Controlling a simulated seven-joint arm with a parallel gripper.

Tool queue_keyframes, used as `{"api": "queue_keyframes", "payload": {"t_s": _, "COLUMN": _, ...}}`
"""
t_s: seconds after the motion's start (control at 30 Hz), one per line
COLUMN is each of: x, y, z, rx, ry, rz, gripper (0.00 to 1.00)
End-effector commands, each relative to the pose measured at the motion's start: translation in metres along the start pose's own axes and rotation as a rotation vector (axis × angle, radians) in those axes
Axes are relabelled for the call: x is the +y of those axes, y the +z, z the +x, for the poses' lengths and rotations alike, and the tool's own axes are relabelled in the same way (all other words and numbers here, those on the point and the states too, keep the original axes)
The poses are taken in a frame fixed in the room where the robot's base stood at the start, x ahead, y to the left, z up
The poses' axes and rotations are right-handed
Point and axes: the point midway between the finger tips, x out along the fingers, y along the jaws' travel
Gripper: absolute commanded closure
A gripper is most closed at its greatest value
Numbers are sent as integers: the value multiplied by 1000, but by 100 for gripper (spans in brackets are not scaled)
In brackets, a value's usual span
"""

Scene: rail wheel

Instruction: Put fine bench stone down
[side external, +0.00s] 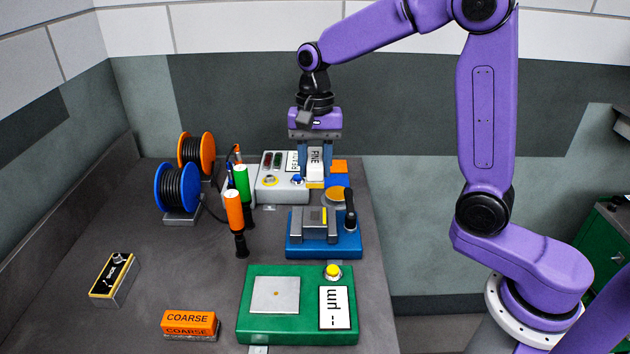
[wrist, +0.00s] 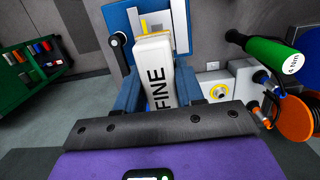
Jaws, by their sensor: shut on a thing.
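The fine bench stone (side external: 316,161) is a white block marked FINE. My gripper (side external: 316,172) is shut on it and holds it upright near the back right of the bench, by the grey control box. In the wrist view the stone (wrist: 154,80) sits between the blue fingers of my gripper (wrist: 158,92). An orange and blue item shows just behind the stone. I cannot tell whether the stone's lower end touches anything.
A blue vise (side external: 323,232) stands in front of the stone, and a green box with a plate and display (side external: 298,305) is nearer. An orange COARSE stone (side external: 189,324) and a black-topped box (side external: 115,277) lie at the front left. Screwdrivers (side external: 236,212) and cable reels (side external: 178,188) stand left.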

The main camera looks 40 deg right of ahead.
Motion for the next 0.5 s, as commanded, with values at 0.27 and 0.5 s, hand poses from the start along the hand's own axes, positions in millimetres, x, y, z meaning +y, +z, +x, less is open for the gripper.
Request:
{"api": "queue_keyframes", "payload": {"t_s": 0.27, "x": 9, "y": -6, "z": 3, "rx": 4, "ry": 9, "rz": -70, "gripper": 96}}
{"api": "queue_keyframes", "payload": {"t_s": 0.5, "x": 41, "y": -27, "z": 15, "rx": 12, "ry": 45, "rz": -354, "gripper": 96}}
